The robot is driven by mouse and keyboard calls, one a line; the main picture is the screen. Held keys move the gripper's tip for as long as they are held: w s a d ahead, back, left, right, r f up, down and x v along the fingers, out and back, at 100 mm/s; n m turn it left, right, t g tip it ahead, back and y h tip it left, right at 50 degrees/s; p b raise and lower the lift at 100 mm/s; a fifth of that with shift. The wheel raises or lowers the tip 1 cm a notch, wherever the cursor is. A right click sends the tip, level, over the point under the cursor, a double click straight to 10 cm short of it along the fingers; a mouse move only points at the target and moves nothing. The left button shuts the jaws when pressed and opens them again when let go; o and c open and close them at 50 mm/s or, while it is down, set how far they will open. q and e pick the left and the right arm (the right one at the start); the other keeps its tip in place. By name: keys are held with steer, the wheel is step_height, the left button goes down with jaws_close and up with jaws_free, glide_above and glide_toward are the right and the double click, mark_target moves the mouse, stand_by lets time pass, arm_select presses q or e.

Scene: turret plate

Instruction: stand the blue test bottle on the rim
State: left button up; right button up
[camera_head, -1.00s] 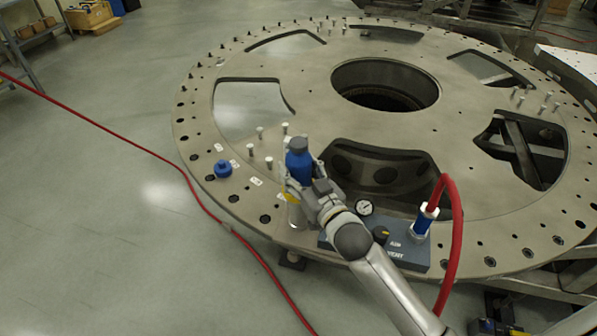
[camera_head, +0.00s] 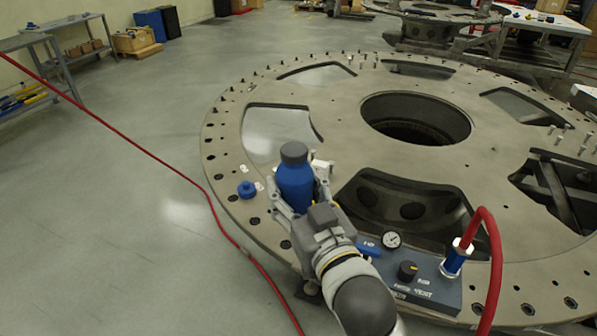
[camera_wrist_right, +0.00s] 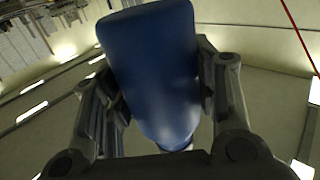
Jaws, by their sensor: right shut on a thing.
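The blue test bottle (camera_head: 295,188) has a dark grey cap and stands roughly upright in my right gripper (camera_head: 301,196). The gripper is shut on its body, one finger on each side. In the right wrist view, the blue bottle (camera_wrist_right: 155,75) fills the space between the fingers (camera_wrist_right: 160,90). The bottle's base is hidden behind the gripper in the head view, and I cannot tell whether it touches anything. The rim (camera_head: 222,160) of the big grey turret plate, with its row of holes, lies behind and left of the bottle. My left gripper is not in view.
A small blue round piece (camera_head: 247,189) sits on the rim left of the bottle. A dark control box (camera_head: 425,289) with a gauge (camera_head: 391,240) and red hose (camera_head: 495,245) is at right. Several pins stand on the plate. A red line (camera_head: 150,146) crosses the floor.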

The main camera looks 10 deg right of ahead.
steer(key=shift+s+a+r, duration=0.15)
steer(key=shift+s, duration=0.05)
steer(key=s+d+f+m+h+b, duration=0.2)
steer(key=s+d+f+h, duration=0.1)
steer(key=d+f, duration=0.9)
steer(key=s+a+f, duration=0.1)
steer(key=s+f, duration=0.3)
steer(key=s, duration=0.4)
steer(key=w+a+r+n+g+y, duration=0.2)
steer(key=w+a+n+g+y, duration=0.2)
steer(key=a+n+y, duration=0.2)
steer(key=w+a+r+n+g+y, duration=0.3)
steer(key=w+a+n+g+y, duration=0.1)
steer(key=a+y, duration=0.5)
steer(key=shift+a+n+g+y, duration=0.3)
steer(key=shift+a+n+g, duration=0.4)
steer(key=shift+a+n, duration=0.4)
